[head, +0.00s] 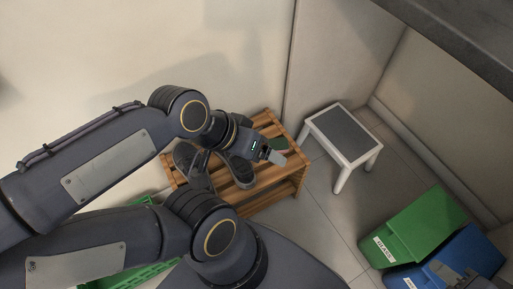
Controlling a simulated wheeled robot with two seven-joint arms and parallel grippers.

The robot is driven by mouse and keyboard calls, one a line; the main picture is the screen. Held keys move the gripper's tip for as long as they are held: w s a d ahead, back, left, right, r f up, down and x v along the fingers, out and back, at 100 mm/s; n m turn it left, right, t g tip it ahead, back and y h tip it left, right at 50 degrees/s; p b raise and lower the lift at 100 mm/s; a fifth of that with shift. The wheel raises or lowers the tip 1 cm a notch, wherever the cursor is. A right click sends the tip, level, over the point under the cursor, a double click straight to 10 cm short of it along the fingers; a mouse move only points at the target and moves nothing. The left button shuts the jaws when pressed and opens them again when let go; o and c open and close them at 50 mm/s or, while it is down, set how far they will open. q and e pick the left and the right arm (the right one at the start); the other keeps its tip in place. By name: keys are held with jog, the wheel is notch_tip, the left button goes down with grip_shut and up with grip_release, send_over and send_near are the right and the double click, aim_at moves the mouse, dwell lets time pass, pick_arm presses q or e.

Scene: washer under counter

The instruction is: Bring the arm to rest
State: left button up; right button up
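Dark shoes (240,174) lie on the rack by the wall. A white stool (341,130) with a grey top stands right of it. A green bin (425,222) and a blue bin (465,256) stand lower right, with an unclear grey shape over the blue one. A green crate (132,273) is partly hidden by my arm.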

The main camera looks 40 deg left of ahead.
pick_arm(q)
notch_tip(320, 180, up, 32)
jog(key=p, duration=3.2)
jog(key=shift+r, duration=0.15)
jog(key=shift+o, duration=0.4)
